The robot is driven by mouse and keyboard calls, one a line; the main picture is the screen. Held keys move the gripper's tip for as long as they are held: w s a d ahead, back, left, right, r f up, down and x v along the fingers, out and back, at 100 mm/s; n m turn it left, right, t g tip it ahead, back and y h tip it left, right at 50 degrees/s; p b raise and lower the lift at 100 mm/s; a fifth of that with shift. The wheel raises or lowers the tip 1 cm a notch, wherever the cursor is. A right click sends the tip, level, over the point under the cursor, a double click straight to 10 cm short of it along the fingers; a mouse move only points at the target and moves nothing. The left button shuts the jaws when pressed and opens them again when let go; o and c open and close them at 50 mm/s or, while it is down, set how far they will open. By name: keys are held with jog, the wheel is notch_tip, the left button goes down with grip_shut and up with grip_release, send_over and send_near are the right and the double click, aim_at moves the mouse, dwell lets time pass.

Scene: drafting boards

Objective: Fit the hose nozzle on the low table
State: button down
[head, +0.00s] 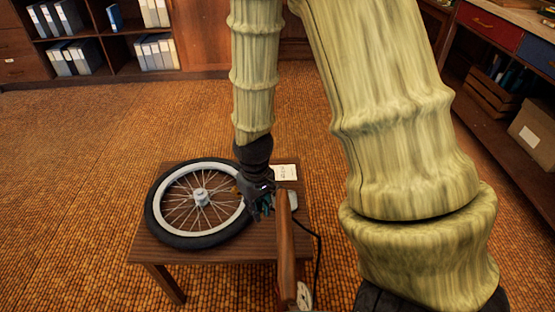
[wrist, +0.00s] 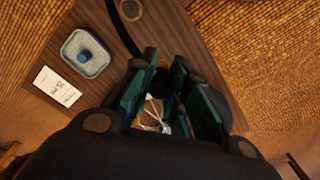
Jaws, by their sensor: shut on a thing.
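The low table (head: 190,254) is wooden and stands in front of me. A spoked bicycle wheel (head: 158,222) with a black tyre and pale rim lies flat on it. My gripper (head: 262,208) is over the wheel's right edge, fingers pointing down. In the wrist view the teal-padded fingers (wrist: 163,70) are close together. A black hose (wrist: 122,30) runs up to the fingertips. A small brassy bit shows between them, and I take it for the hose nozzle (wrist: 161,62); most of it is hidden. I cannot tell whether it touches the wheel. Bright spokes show between the fingers.
A pump with a long wooden part (head: 286,250) and a round dial (head: 304,295) stands at the table's near right. A grey dish (wrist: 68,50) holding a blue cap (wrist: 85,57) and a white card (wrist: 57,87) lie on the table. Shelves (head: 105,75) stand behind.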

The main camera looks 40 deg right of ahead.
jog(key=shift+r, duration=0.1)
dwell(0.4)
jog(key=shift+r+p, duration=0.9)
jog(key=shift+p, duration=0.35)
jog(key=s+d+p, duration=0.2)
jog(key=s+d, duration=0.3)
jog(key=d, duration=0.1)
jog(key=shift+d+p, duration=0.25)
jog(key=shift+p, duration=0.1)
jog(key=shift+f, duration=0.1)
jog(key=shift+f+b, duration=1.75)
jog(key=shift+f, duration=2.8)
jog(key=shift+f, duration=1.25)
